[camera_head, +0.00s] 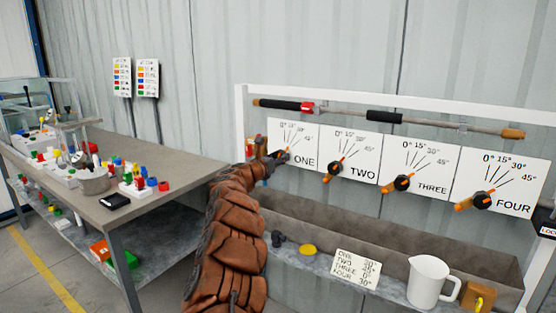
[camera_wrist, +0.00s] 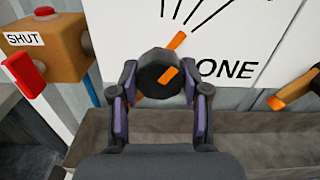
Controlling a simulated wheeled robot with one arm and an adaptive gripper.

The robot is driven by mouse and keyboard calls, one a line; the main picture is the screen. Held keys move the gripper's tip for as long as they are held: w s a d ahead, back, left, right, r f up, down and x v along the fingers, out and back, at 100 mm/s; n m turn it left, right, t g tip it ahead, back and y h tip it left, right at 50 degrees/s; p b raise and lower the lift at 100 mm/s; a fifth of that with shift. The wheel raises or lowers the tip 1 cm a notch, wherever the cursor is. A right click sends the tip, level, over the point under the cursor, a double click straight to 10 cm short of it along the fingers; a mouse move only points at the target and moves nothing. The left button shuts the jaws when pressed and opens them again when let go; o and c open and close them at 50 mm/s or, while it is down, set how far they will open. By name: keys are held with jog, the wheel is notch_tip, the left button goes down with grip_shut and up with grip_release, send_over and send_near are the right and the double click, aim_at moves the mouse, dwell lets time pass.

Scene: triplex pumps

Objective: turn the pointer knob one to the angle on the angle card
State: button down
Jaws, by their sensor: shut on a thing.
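Pointer knob one (camera_wrist: 153,68) is a black round knob with an orange pointer, on the white dial plate ONE (camera_head: 306,142). My gripper (camera_wrist: 158,88) is closed around the knob, one finger pad on each side. In the wrist view the pointer's orange tip points up and to the right, towards the dial lines. Which line it meets is not clear. In the head view my arm and gripper (camera_head: 279,159) partly hide this knob. The angle card (camera_head: 357,267) stands on the ledge below; its small lines for ONE to FOUR are hard to read.
Knobs two (camera_head: 333,167), three (camera_head: 402,183) and four (camera_head: 482,200) sit to the right. A grey trough (camera_head: 400,246) runs below the dials. A box marked SHUT with a red handle (camera_wrist: 25,74) is close on the left. A white jug (camera_head: 428,281) stands at the front right.

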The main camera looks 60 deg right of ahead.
jog(key=shift+n, duration=0.4)
jog(key=c, duration=0.5)
grip_release()
jog(key=shift+c, duration=0.2)
jog(key=shift+a, duration=0.15)
jog(key=a, duration=1.1)
jog(key=shift+s+a, duration=0.25)
jog(key=shift+a, duration=0.1)
